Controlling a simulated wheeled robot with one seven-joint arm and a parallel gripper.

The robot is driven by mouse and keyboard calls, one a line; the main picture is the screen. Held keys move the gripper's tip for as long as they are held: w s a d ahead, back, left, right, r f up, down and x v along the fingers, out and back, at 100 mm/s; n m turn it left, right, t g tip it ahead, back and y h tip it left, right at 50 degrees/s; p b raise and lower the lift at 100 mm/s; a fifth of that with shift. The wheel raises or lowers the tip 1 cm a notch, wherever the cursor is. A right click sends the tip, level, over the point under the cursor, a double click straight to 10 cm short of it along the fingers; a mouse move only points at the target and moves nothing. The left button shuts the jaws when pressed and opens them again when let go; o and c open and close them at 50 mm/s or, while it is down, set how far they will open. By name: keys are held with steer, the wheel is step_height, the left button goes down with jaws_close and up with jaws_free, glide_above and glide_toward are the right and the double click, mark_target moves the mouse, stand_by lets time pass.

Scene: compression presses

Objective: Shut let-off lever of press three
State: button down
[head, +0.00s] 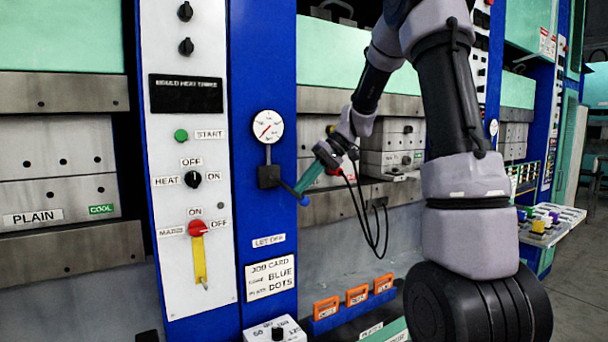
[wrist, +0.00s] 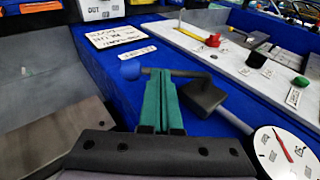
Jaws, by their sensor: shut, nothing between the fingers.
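The let-off lever (head: 288,190) is a short dark rod with a blue ball end (head: 303,200). It slants down to the right from a dark block (head: 268,177) below a round gauge (head: 267,127) on the blue column. In the wrist view the rod (wrist: 190,73) runs across just beyond my fingertips, with the blue ball (wrist: 129,70) to their left and the block (wrist: 203,98) to their right. My gripper (head: 300,186) has teal fingers, shut and empty, at the rod near the ball. The fingertips (wrist: 162,72) look very close to the rod; I cannot tell whether they touch.
A "LET OFF" label (head: 268,240) and a job card (head: 270,277) are below the lever. A white panel (head: 190,130) with knobs and a yellow-handled red switch (head: 199,250) stands left. Press plates (head: 390,160) and hanging black cables (head: 372,225) are right. Orange blocks (head: 357,295) lie below.

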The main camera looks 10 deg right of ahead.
steer(key=y, duration=0.1)
steer(key=f+y, duration=0.2)
steer(key=shift+s+a+g, duration=0.1)
steer(key=shift+a+g, duration=0.15)
steer(key=shift+g, duration=0.05)
steer(key=shift+s+a+f+m+g+y, duration=0.25)
steer(key=shift+a+f+y, duration=0.35)
steer(key=shift+y, duration=0.55)
steer(key=shift+s+a+f+m+g+y, duration=0.25)
steer(key=shift+a+f+y, duration=0.35)
steer(key=shift+y, duration=0.5)
steer(key=shift+s+a+f+m+g+y, duration=0.1)
steer(key=shift+a+f+m+g+y, duration=0.15)
steer(key=shift+a+f+y, duration=0.6)
steer(key=shift+d+r+y, duration=0.15)
steer(key=shift+r+y, duration=0.25)
steer(key=shift+d, duration=0.1)
